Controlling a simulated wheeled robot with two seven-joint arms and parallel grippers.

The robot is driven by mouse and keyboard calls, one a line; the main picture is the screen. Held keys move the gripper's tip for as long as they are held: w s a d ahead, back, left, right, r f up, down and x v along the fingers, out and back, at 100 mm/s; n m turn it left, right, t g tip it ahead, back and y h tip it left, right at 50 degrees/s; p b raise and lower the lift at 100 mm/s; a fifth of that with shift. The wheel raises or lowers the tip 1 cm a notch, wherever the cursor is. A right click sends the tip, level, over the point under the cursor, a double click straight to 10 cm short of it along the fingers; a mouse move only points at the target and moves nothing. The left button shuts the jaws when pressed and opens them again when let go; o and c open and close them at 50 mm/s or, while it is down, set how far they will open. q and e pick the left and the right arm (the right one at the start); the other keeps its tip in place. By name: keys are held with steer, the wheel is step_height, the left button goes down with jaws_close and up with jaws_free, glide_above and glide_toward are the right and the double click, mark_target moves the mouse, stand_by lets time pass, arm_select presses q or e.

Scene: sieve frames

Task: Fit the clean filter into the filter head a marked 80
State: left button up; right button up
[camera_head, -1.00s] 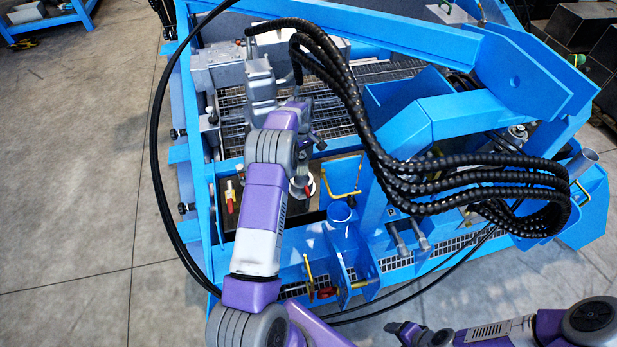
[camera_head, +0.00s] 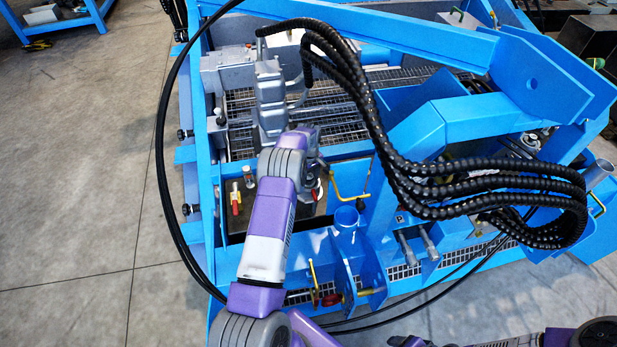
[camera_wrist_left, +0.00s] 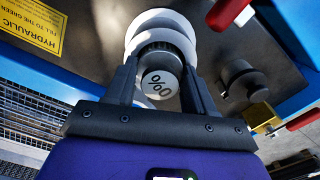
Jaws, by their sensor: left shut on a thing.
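In the left wrist view my left gripper (camera_wrist_left: 160,73) is shut on a grey round filter (camera_wrist_left: 162,84). Its end face carries a dark mark that looks like 80, turned around. White round discs (camera_wrist_left: 160,32) sit just beyond the fingertips, in line with the filter; I cannot tell whether it touches them. In the head view the left gripper (camera_head: 314,178) is low over the dark tank top inside the blue frame, and my arm hides most of the filter.
A dark knob (camera_wrist_left: 243,80) and a red handle (camera_wrist_left: 228,12) stand right of the gripper. A yellow hydraulic label (camera_wrist_left: 33,27) is at left. A red-handled valve (camera_head: 236,198), a yellow handle (camera_head: 350,190) and thick black hoses (camera_head: 385,150) are close to the arm.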

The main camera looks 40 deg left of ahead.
arm_select(q)
steer(key=shift+s+d+f+b, duration=0.2)
steer(key=shift+f+b, duration=0.25)
steer(key=shift+f, duration=0.15)
steer(key=o, duration=1.1)
steer(key=shift+f, duration=0.1)
steer(key=shift+o, duration=0.2)
steer(key=shift+a, duration=0.15)
steer(key=shift+s, duration=0.15)
steer(key=shift+a, duration=0.1)
steer(key=shift+r+p, duration=0.55)
steer(key=shift+p, duration=0.1)
step_height(320, 180, up, 12)
steer(key=p, duration=0.3)
steer(key=shift+w+r, duration=0.2)
steer(key=shift+w, duration=0.1)
